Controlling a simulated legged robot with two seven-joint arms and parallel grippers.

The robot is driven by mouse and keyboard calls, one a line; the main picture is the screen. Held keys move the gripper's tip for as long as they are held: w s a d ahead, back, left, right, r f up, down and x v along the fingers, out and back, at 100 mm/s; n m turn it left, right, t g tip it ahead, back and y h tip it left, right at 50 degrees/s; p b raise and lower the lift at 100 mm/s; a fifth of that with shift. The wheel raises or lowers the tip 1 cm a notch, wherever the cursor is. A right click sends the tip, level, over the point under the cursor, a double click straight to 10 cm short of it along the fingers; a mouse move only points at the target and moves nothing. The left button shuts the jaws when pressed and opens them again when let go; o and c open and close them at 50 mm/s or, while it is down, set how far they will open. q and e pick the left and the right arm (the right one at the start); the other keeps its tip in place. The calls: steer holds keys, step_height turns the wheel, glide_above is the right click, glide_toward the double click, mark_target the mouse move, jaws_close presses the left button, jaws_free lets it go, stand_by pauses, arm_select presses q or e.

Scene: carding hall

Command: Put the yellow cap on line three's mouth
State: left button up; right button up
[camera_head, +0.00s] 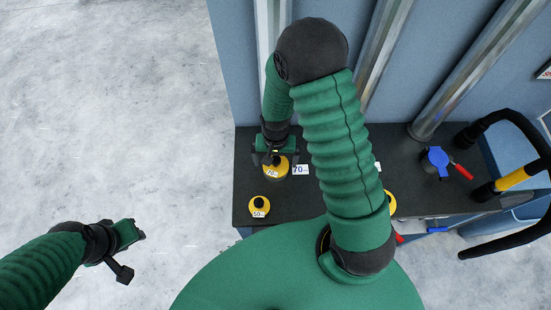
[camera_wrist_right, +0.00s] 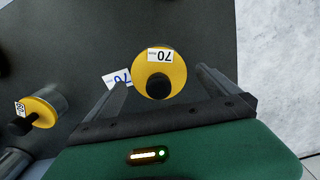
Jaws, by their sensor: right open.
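A yellow cap (camera_head: 277,172) with a black knob and a "70" label is on the dark bench; it also shows in the right wrist view (camera_wrist_right: 175,76). My right gripper (camera_head: 273,158) is over it, open, with its fingers either side of the cap and apart from it. A second yellow cap (camera_head: 259,207) sits nearer the bench's front edge. A third yellow piece (camera_head: 391,203) is mostly hidden behind my right arm. The rightmost chrome pipe (camera_head: 475,68) comes down to the bench; no line number is readable. My left gripper (camera_head: 134,254) is empty, over the floor, its fingers apart.
A "70" card (camera_head: 300,170) lies beside the cap on the bench (camera_head: 233,190). A blue valve (camera_head: 435,160) with a red handle stands below the right pipe. Black hoses (camera_head: 510,115) with a yellow band loop at the far right. The floor at left is clear.

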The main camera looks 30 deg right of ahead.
steer(key=shift+r, duration=0.1)
step_height(320, 180, up, 13)
steer(key=s+a+r+n+t, duration=0.2)
steer(key=s+a+n+t, duration=0.1)
steer(key=s+a+n, duration=0.3)
steer(key=shift+n, duration=0.6)
steer(key=b+x, duration=0.2)
steer(key=d+b+x, duration=0.1)
steer(key=b+x, duration=0.2)
steer(key=shift+d+f, duration=0.2)
steer(key=shift+f, duration=0.15)
